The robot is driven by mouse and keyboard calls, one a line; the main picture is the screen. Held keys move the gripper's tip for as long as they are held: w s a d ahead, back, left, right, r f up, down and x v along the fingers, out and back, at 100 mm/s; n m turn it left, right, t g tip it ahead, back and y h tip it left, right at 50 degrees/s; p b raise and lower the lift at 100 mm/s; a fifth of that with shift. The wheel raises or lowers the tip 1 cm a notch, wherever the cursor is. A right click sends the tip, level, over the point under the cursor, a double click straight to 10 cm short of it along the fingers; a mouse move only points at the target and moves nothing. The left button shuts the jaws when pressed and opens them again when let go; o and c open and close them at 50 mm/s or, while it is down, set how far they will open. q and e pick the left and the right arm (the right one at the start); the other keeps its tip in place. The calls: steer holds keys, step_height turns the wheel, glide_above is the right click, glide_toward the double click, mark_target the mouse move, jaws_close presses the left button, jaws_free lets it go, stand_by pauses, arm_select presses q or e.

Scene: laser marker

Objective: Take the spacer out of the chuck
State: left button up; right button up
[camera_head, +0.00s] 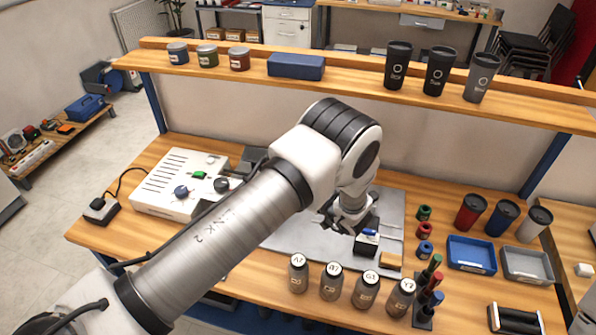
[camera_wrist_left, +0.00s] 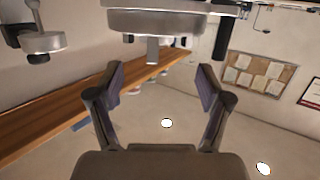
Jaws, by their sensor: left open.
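In the wrist view a round grey metal body (camera_wrist_left: 165,20), which looks like the chuck, fills the top of the picture. A small grey block (camera_wrist_left: 152,50) projects from its face and may be the spacer. My left gripper (camera_wrist_left: 156,85) is open, with its two fingers apart and nothing between them. The block appears beyond the fingers, between their lines; I see no contact. In the head view my left gripper (camera_head: 345,218) is over the grey plate (camera_head: 295,238), and my arm hides what lies behind it. The chuck and spacer cannot be made out there. My right gripper is not in view.
A white control box (camera_head: 180,182) stands left of the plate. A black box with a blue top (camera_head: 367,243) sits close by the gripper. Several labelled bottles (camera_head: 331,281) line the front. Coloured spools (camera_head: 424,230) and a blue tray (camera_head: 471,254) are at right.

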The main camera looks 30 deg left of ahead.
arm_select(q)
steer(key=x, duration=0.2)
steer(key=b+x, duration=0.1)
steer(key=x, duration=0.1)
steer(key=b+x, duration=0.1)
steer(key=x, duration=0.1)
steer(key=shift+w+a+f, duration=0.2)
steer(key=shift+w+f, duration=0.1)
steer(key=shift+f, duration=0.05)
steer(key=shift+w+a+f, duration=0.1)
steer(key=shift+w+a, duration=0.2)
steer(key=shift+a, duration=0.05)
steer(key=shift+s+d, duration=0.1)
steer(key=shift+s, duration=0.05)
steer(key=c, duration=1.3)
